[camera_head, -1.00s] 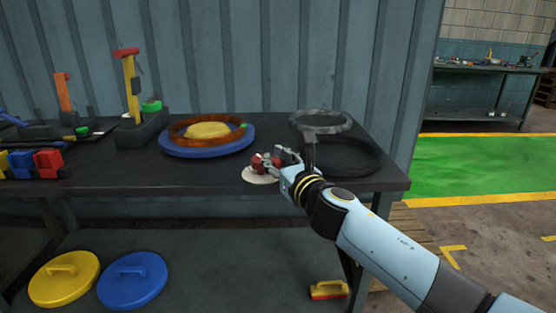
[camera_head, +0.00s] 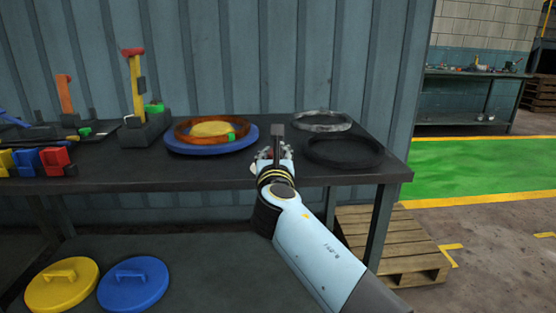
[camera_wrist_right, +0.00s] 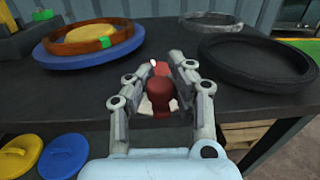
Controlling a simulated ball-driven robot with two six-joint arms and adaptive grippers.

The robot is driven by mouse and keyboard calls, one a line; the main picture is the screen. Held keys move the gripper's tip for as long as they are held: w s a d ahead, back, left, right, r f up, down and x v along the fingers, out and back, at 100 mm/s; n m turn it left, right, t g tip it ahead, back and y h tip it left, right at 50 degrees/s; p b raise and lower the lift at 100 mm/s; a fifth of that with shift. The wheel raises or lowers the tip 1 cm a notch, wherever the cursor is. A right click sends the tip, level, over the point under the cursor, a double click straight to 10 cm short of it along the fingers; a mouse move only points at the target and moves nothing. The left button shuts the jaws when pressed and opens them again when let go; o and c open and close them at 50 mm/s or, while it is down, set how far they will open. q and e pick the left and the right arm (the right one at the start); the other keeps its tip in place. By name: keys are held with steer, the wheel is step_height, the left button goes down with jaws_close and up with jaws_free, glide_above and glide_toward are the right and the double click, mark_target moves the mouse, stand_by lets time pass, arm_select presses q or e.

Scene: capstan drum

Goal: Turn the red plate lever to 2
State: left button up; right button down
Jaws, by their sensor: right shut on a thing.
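The red plate lever (camera_wrist_right: 162,92) stands on a small pale plate (camera_wrist_right: 148,104) on the dark bench, seen in the right wrist view. My right gripper (camera_wrist_right: 160,84) has one finger on each side of the lever's rounded red knob and is shut on it. In the head view the right gripper (camera_head: 274,153) is at the bench's front edge and hides the lever; only a sliver of the pale plate (camera_head: 253,168) shows at its left. No number marks can be read, so the lever's setting cannot be told. My left gripper is not in view.
A blue disc (camera_head: 253,147) with a brown ring (camera_head: 183,132) lies left of my gripper. A black ring (camera_head: 345,151) and a grey ring (camera_head: 322,122) lie to the right. Coloured blocks (camera_head: 54,159) sit at the left. A wooden pallet (camera_head: 390,245) is on the floor at right.

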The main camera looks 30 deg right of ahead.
steer(key=shift+a+f+m+g+h+b, duration=0.4)
steer(key=shift+m+g+h, duration=0.1)
steer(key=shift+h, duration=0.1)
steer(key=c, duration=1.7)
jaws_free()
steer(key=o, duration=0.6)
steer(key=shift+r, duration=0.3)
steer(key=shift+r, duration=0.1)
step_height(320, 180, up, 10)
steer(key=shift+f, duration=0.1)
